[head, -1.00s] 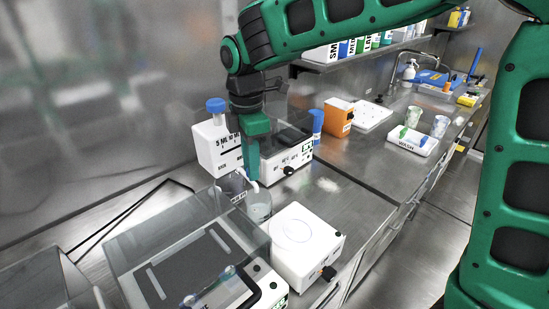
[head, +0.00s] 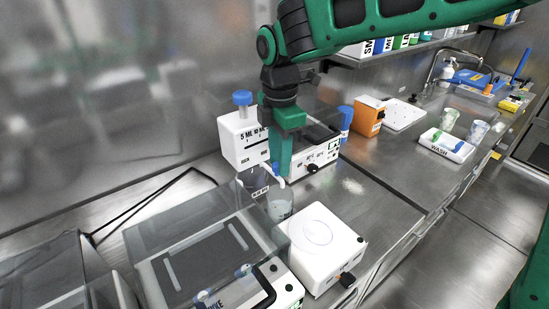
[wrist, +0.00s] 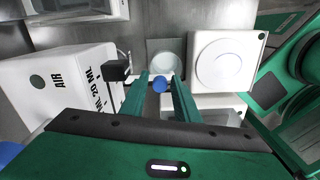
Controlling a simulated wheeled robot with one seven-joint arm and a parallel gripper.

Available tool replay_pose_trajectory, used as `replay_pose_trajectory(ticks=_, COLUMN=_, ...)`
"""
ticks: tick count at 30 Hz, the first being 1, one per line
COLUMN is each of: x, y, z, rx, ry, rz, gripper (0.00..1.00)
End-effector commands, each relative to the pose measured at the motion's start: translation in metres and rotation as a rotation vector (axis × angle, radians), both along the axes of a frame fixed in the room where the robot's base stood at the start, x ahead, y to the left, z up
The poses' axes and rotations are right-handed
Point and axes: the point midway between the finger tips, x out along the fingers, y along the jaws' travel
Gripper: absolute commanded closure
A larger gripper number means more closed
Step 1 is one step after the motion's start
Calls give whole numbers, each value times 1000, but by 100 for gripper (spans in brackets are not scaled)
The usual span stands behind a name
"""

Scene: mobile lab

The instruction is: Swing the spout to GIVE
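The dispenser (head: 243,138) is a white box with a blue cap on top and volume marks on its front. In the wrist view the dispenser (wrist: 50,88) lies at left, with AIR on one face. Its small white spout (head: 282,182) has a blue knob (wrist: 160,85). My gripper (head: 281,168) points down beside the dispenser's front. In the wrist view my gripper (wrist: 161,80) has its two fingers apart, one on each side of the blue knob, with small gaps visible. No GIVE mark is readable.
A clear beaker (head: 280,207) stands below the spout. A white stirrer-like box (head: 325,250) is in front, right of a clear-lidded device (head: 210,250). A white heater (head: 318,157) stands close behind my gripper. The bench at right is partly clear.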

Motion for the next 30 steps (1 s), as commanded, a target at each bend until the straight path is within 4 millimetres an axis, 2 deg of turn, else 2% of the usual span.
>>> replay_pose_trajectory(ticks=9, x=-2, y=2, z=0, rx=1, ry=1, rz=6, gripper=63)
replay_pose_trajectory(ticks=13, x=-2, y=3, z=8, rx=2, ry=0, rz=6, gripper=63)
replay_pose_trajectory(ticks=17, x=-1, y=3, z=27, rx=3, ry=-2, rz=6, gripper=63)
replay_pose_trajectory(ticks=24, x=0, y=2, z=72, rx=4, ry=-2, rz=4, gripper=63)
replay_pose_trajectory(ticks=30, x=-1, y=3, z=98, rx=3, ry=-1, rz=6, gripper=63)
